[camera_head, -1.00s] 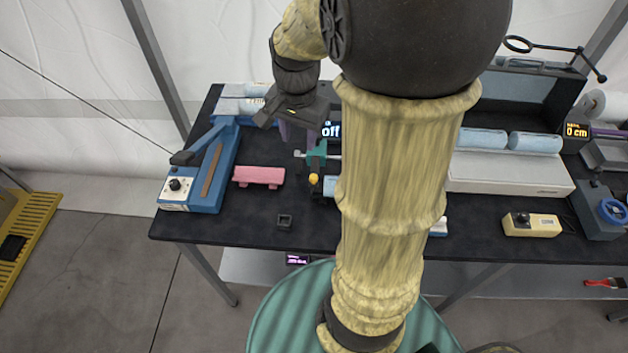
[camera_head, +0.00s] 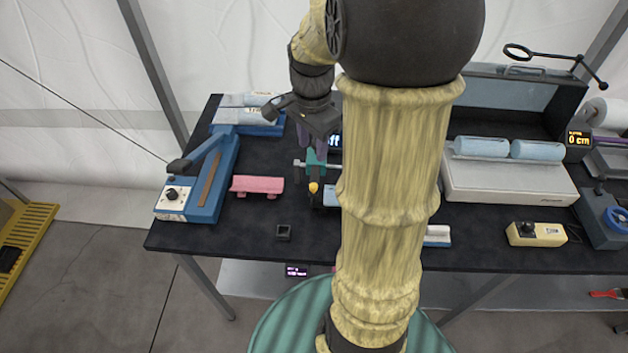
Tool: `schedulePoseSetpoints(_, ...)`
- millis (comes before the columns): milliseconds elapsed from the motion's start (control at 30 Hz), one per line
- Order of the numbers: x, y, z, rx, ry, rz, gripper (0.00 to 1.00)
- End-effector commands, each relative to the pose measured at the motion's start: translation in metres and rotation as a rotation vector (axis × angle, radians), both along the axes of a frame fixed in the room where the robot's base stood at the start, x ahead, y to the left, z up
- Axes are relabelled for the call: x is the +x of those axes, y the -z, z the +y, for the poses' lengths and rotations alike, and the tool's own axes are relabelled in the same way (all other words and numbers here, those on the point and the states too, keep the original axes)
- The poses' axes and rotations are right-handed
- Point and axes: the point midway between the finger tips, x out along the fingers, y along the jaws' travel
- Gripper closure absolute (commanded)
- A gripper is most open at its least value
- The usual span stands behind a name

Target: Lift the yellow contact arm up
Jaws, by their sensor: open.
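A small yellow tip (camera_head: 314,187), which looks like the contact arm, shows on the front of a small teal and dark device (camera_head: 316,160) near the middle of the black table. Most of the arm is too small or hidden to make out. My gripper (camera_head: 312,143) hangs above and behind the device, pointing down, with its purple fingers partly hidden by the teal part. It is open, and I see nothing held in it. I cannot tell whether the fingers touch the device.
A pink block (camera_head: 257,186) and a blue sealer with a raised lever (camera_head: 208,180) stand to the left. A white machine with blue rolls (camera_head: 510,182) is at right. My arm hides the table's middle.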

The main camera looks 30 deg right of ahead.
Motion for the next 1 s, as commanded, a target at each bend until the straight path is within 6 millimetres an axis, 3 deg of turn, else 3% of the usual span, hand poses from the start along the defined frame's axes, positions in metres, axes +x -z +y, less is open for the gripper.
schedulePoseSetpoints(633,-0.002,0.114,-0.002,0.002,0.006,0.005,0.59)
schedulePoseSetpoints(800,-0.001,0.131,-0.002,0.001,0.006,0.001,0.59)
schedulePoseSetpoints(1000,-0.001,0.134,-0.002,0.000,0.005,0.000,0.59)
